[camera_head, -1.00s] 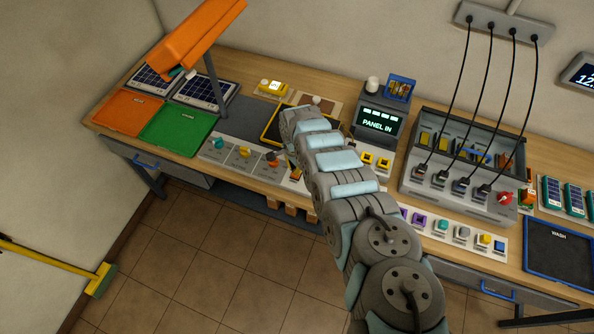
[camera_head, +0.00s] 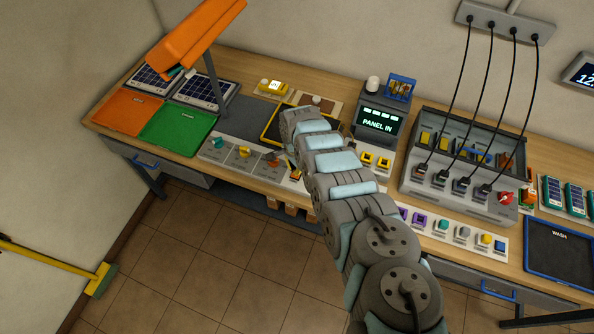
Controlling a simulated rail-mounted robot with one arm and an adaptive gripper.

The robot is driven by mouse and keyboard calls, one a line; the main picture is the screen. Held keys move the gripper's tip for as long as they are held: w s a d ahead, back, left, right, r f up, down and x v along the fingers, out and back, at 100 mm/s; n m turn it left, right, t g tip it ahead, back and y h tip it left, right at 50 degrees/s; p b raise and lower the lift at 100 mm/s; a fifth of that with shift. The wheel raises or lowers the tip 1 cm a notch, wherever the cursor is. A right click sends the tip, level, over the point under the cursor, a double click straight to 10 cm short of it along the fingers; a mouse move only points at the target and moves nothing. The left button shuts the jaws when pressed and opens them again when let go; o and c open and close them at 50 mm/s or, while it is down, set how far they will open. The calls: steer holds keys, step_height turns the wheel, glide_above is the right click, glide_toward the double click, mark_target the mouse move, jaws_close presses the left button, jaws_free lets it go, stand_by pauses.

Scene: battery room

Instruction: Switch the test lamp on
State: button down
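The orange lamp (camera_head: 199,33) hangs from a grey post over the left end of the bench; I take it to be the test lamp, and no glow shows on it. Below it, a pale control strip (camera_head: 230,158) on the bench's front edge carries a teal knob (camera_head: 220,142), a yellow knob (camera_head: 245,151) and an orange one (camera_head: 273,161). Contact and finger opening cannot be made out.
Orange (camera_head: 127,112) and green (camera_head: 178,131) trays and solar panels (camera_head: 206,90) lie at left. A "PANEL IN" display (camera_head: 378,121) stands behind the arm. At right are a grey box (camera_head: 456,187) with black cables, a button strip (camera_head: 462,235) and a blue-rimmed "WASH" tray (camera_head: 556,277).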

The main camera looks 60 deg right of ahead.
steer(key=shift+f+b, duration=1.1)
steer(key=shift+f, duration=0.45)
stand_by(0.9)
step_height(320, 180, up, 7)
steer(key=p, duration=0.8)
stand_by(0.4)
stand_by(0.4)
